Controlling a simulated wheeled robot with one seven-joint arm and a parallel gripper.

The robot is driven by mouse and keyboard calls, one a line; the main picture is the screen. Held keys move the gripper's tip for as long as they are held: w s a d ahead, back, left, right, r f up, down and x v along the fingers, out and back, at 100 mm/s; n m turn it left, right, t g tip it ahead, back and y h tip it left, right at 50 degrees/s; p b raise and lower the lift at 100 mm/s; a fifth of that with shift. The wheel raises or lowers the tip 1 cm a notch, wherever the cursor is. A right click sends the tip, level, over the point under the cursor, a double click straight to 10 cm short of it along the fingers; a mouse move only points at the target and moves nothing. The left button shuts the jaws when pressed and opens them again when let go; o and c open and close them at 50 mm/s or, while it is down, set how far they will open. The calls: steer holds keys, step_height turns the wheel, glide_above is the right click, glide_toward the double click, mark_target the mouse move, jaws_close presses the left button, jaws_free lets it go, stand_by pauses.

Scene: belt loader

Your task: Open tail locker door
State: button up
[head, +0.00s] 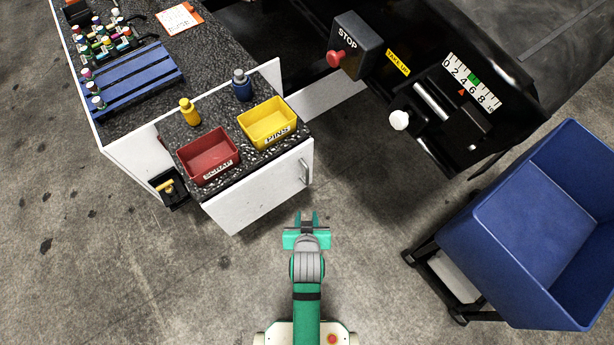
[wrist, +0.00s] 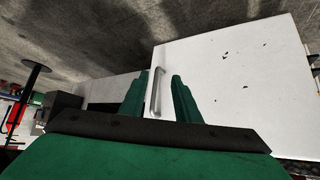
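The tail locker door (head: 262,188) is the white end panel of the bench, and it looks closed. Its upright metal bar handle (head: 304,172) is near the panel's right edge. In the wrist view the white door (wrist: 230,75) fills the right half, and the handle (wrist: 155,92) shows between my fingers. My gripper (head: 307,216) is open and in front of the door, a little below the handle in the head view. The fingers (wrist: 160,97) are apart with nothing held. The exact distance from fingertips to handle is hard to tell.
A blue cart (head: 530,215) stands at right. The black machine with a red STOP button (head: 336,57) is beyond. Bare floor surrounds my arm.

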steer(key=w+g, duration=0.2)
steer(key=w, duration=0.6)
steer(key=g, duration=0.2)
glide_toward(307, 177)
steer(key=x, duration=1.1)
steer(key=shift+w+f, duration=0.15)
steer(key=shift+f, duration=0.1)
steer(key=shift+c, duration=0.2)
jaws_close()
